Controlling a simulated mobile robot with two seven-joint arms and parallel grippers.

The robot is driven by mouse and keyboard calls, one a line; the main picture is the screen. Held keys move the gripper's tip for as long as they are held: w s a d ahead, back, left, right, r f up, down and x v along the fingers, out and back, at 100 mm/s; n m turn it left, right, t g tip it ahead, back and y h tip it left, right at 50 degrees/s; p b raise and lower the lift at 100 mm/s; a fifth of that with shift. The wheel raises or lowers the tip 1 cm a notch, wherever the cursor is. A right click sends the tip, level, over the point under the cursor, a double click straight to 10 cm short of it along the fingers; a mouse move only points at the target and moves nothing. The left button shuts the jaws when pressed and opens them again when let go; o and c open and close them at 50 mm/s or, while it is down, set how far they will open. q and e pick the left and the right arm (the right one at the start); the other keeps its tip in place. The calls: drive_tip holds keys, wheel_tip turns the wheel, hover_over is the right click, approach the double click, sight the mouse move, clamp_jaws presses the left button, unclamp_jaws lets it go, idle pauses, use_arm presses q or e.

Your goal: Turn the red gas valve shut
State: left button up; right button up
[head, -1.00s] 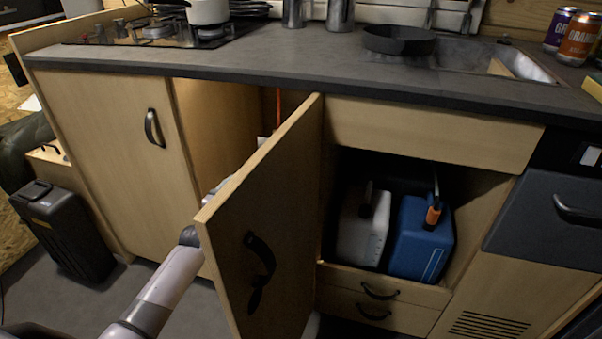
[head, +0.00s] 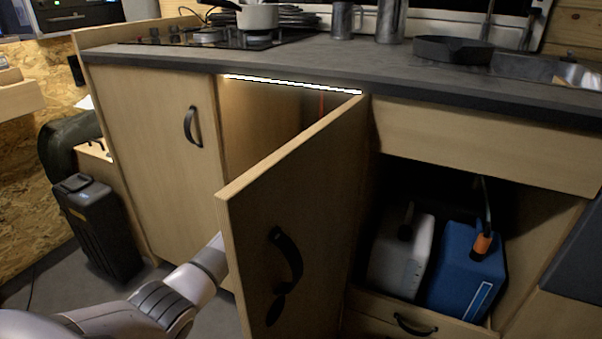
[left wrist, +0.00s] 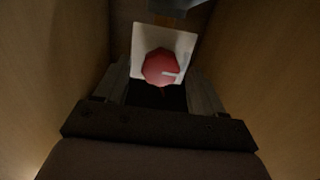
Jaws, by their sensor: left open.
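The red valve knob (left wrist: 160,67) shows in the left wrist view, in front of a pale square plate (left wrist: 181,42) inside the cabinet. A light mark runs on the knob's right side. My left gripper (left wrist: 160,88) is open, with one finger on each side below the knob. The knob appears in line with the gap; I cannot tell whether the fingers touch it. In the head view my left arm reaches behind the open cabinet door (head: 285,215), which hides the gripper and the valve. My right gripper is not in view.
Wooden cabinet walls stand close on both sides in the left wrist view. A thin red line (head: 321,104) shows inside the cabinet. A lit strip (head: 290,84) runs under the worktop (head: 330,62). White (head: 402,255) and blue (head: 468,265) canisters stand in the right-hand compartment.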

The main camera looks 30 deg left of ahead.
use_arm(q)
drive_tip(key=shift+w, duration=0.3)
drive_tip(key=c, duration=1.1)
drive_tip(key=shift+o, duration=0.2)
